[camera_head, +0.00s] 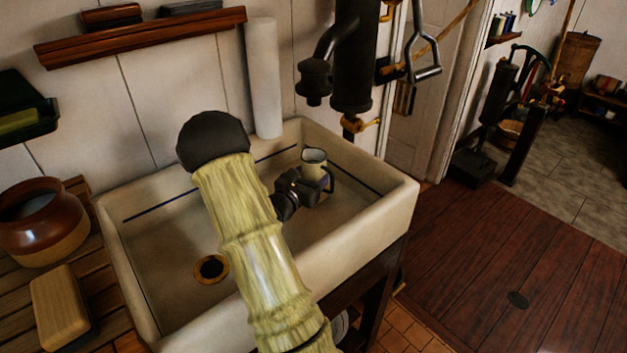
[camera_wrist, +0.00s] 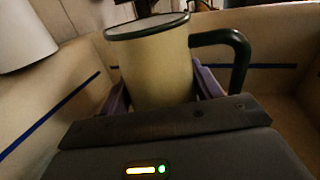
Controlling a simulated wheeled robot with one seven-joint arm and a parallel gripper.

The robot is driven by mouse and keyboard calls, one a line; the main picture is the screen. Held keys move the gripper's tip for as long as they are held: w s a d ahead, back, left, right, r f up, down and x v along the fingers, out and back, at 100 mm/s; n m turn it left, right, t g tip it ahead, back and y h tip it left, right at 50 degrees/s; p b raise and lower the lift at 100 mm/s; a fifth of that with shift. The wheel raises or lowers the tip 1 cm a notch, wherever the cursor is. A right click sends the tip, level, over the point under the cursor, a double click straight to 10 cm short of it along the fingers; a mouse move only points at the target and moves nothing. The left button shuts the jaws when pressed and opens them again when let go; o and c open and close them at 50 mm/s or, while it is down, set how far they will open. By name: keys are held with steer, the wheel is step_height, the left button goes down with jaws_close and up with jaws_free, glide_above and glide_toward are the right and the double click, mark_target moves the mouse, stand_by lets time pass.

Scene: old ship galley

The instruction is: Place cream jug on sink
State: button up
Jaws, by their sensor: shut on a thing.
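The cream jug (camera_head: 314,163) is a small cream enamel jug with a dark rim and dark handle. My gripper (camera_head: 308,185) is shut on it, inside the right part of the sink (camera_head: 160,243). In the wrist view the jug (camera_wrist: 157,66) stands upright between the purple-edged fingers of my gripper (camera_wrist: 160,95), with its handle to the right. The sink is a large pale basin with a dark blue line round its inner wall. The jug's base is hidden, so I cannot tell whether it touches the sink floor.
A brass drain (camera_head: 211,269) lies in the sink floor. A black pump (camera_head: 352,60) with a brass tap hangs behind the sink. A white cylinder (camera_head: 264,80) stands at the back rim. A brown pot (camera_head: 43,222) and a tan block (camera_head: 59,307) sit on the slatted board at left.

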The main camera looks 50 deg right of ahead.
steer(key=shift+f, duration=0.9)
steer(key=shift+f, duration=0.15)
steer(key=o, duration=1.3)
steer(key=v, duration=1.2)
steer(key=shift+b, duration=0.3)
